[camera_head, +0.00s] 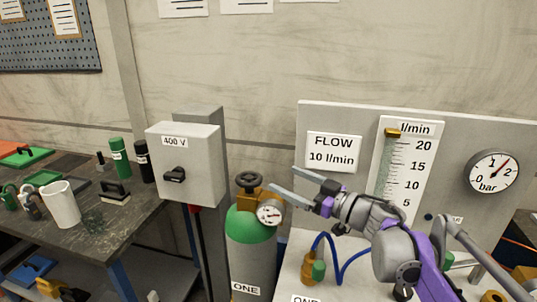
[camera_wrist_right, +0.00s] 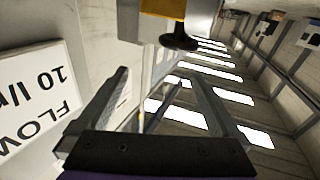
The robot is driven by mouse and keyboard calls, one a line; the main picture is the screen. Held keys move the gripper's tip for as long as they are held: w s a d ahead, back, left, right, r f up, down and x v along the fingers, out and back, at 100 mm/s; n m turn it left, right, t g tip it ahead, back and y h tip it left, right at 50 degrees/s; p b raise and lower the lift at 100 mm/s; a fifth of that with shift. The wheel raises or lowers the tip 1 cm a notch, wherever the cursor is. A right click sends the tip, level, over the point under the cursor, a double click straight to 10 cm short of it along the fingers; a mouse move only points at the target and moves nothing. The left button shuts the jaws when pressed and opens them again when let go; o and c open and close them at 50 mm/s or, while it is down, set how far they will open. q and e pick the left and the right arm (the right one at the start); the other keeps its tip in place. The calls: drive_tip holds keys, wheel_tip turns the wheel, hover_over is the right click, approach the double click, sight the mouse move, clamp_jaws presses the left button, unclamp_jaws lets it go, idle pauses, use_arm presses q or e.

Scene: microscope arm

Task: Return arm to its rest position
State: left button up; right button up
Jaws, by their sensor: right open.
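My right arm (camera_head: 400,250) reaches in from the lower right of the head view, in front of the flow board. Its gripper (camera_head: 282,178) is open and empty, with both fingers pointing up and left. It appears near the valve and gauge of the green-topped gas cylinder (camera_head: 250,225), but I cannot tell the exact gap. In the right wrist view the two fingers (camera_wrist_right: 155,78) stand apart with nothing between them. My left gripper is not in view.
A grey 400 V switch box (camera_head: 184,160) stands left of the cylinder. The flow board has a FLOW sign (camera_head: 333,152), an l/min scale (camera_head: 405,160) and a bar gauge (camera_head: 492,172). A dark bench (camera_head: 100,240) at left holds a white jug (camera_head: 61,204) and bottles.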

drive_tip(key=s+d+r+m+t+h+p, duration=0.2)
drive_tip(key=d+r+m+t+h+p, duration=0.1)
drive_tip(key=d+m+t+h, duration=0.55)
drive_tip(key=s+d+f+m+g+h+p, duration=0.2)
drive_tip(key=s+d+f+g+h, duration=0.25)
drive_tip(key=h, duration=0.25)
drive_tip(key=s+a+f+g+y+p, duration=0.1)
drive_tip(key=s+f+g, duration=0.4)
drive_tip(key=s+f, duration=0.5)
drive_tip(key=s+a+f+g+p, duration=0.3)
drive_tip(key=s+f+g, duration=0.3)
drive_tip(key=s+f, duration=0.4)
drive_tip(key=s+a, duration=0.1)
drive_tip(key=s, duration=0.4)
drive_tip(key=shift+y+p, duration=0.3)
drive_tip(key=shift+y, duration=0.05)
drive_tip(key=shift+f, duration=0.1)
